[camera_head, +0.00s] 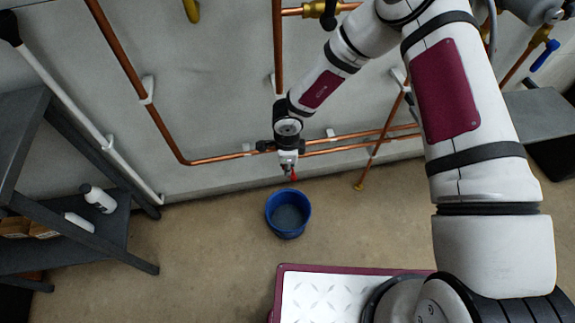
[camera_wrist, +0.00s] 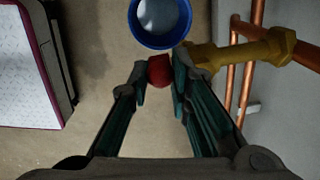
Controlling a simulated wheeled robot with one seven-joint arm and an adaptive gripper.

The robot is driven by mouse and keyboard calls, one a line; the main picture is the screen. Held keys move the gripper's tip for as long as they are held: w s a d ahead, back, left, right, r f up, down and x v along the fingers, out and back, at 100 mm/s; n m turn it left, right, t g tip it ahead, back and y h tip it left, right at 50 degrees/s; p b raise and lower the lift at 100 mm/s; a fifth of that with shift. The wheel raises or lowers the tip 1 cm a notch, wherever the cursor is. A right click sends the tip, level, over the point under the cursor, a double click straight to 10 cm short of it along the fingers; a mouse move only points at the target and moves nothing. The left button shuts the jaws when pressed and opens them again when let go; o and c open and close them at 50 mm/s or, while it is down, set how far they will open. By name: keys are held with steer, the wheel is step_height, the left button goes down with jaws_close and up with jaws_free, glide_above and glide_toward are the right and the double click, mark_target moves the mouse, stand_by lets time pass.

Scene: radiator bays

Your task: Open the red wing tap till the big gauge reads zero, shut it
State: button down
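The red wing tap (camera_wrist: 159,69) sits at the end of a brass valve body (camera_wrist: 240,52) in the wrist view. In the head view a bit of its red (camera_head: 294,177) shows just below my gripper (camera_head: 287,165). In the wrist view the two fingertips of my gripper (camera_wrist: 160,72) lie on either side of the red tap and look closed against it. How far the tap is turned I cannot tell. A blue bucket (camera_head: 270,205) stands on the floor below the tap; it also shows in the wrist view (camera_wrist: 134,22). I cannot make out the big gauge.
Copper pipes (camera_head: 155,118) run along the grey wall. A dark shelf (camera_head: 105,232) with white bottles stands at the left. A white-topped, maroon-edged platform (camera_head: 330,298) is at the front. A blue-handled valve (camera_head: 545,55) is at upper right. Floor around the bucket is clear.

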steer(key=shift+a, duration=0.15)
steer(key=shift+s+a+f+t+h, duration=0.15)
steer(key=shift+a+t+h, duration=0.25)
steer(key=shift+h, duration=0.6)
steer(key=a+f+t+h+b, duration=0.1)
steer(key=h+b, duration=0.2)
steer(key=f+t+h+b, duration=0.1)
steer(key=h+b, duration=0.3)
steer(key=a+f+t+h+b, duration=0.1)
steer(key=h+b, duration=0.2)
steer(key=h, duration=0.1)
steer(key=shift+s+a+f+n+b, duration=0.3)
steer(key=shift+s+f, duration=0.05)
steer(key=shift+f, duration=0.05)
steer(key=shift+h, duration=0.4)
steer(key=c, duration=1.5)
jaws_free()
